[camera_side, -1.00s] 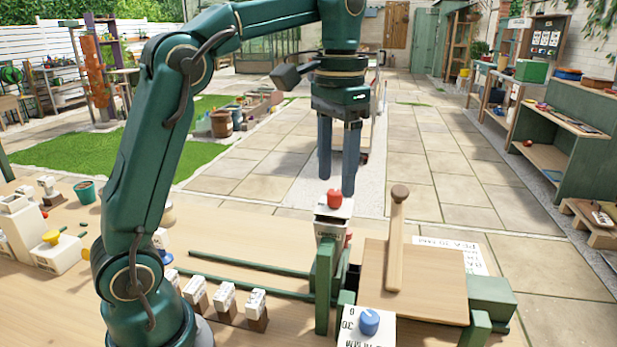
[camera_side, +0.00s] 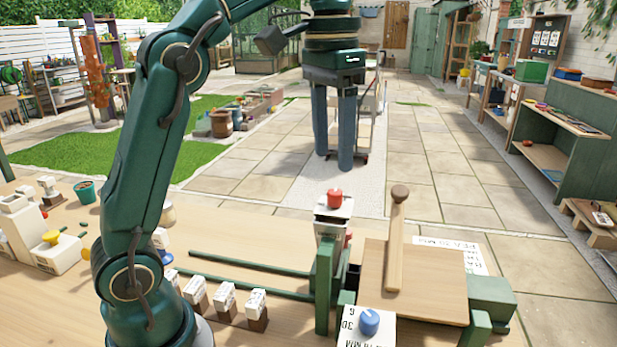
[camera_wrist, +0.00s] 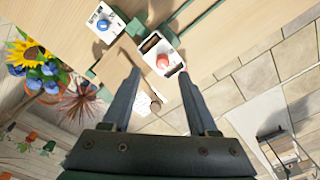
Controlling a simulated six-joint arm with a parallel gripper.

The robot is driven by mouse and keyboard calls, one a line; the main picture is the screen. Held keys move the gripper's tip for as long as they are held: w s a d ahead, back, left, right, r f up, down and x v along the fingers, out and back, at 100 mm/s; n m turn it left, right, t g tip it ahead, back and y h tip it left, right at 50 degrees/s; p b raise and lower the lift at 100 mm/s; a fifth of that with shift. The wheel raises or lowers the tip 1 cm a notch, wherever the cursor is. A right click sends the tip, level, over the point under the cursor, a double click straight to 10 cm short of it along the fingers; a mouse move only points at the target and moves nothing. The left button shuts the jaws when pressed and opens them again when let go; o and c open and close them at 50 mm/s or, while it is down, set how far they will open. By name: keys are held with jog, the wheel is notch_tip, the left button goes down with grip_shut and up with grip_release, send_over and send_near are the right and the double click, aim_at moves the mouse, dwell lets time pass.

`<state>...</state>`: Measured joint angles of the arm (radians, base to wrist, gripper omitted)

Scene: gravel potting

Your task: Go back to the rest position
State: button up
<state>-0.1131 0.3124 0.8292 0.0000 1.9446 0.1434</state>
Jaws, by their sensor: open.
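My gripper (camera_side: 333,160) is open and empty. In the side view it hangs fingers down in the air, above and behind the red knob (camera_side: 334,198). The red knob sits on a white box (camera_side: 333,210) at the far edge of the bench. In the wrist view the red knob (camera_wrist: 163,61) shows beyond and between my two fingertips (camera_wrist: 160,75), clear of both. A blue knob (camera_side: 369,321) on a white dial box stands at the front of the bench, and it also shows in the wrist view (camera_wrist: 102,24).
A wooden board (camera_side: 430,285) with an upright wooden handle (camera_side: 397,240) stands right of the red knob. Green rails (camera_side: 250,264) and several small white-topped blocks (camera_side: 224,299) lie to the left. A teal pot (camera_side: 86,192) stands far left. The air around my gripper is clear.

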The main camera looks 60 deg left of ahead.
jog(key=s+d+f+t, duration=0.1)
jog(key=s+d+t, duration=0.1)
jog(key=s, duration=0.7)
notch_tip(320, 180, down, 10)
jog(key=s+d+t, duration=0.1)
jog(key=s+t, duration=0.1)
jog(key=t, duration=0.1)
jog(key=shift+s+f, duration=0.25)
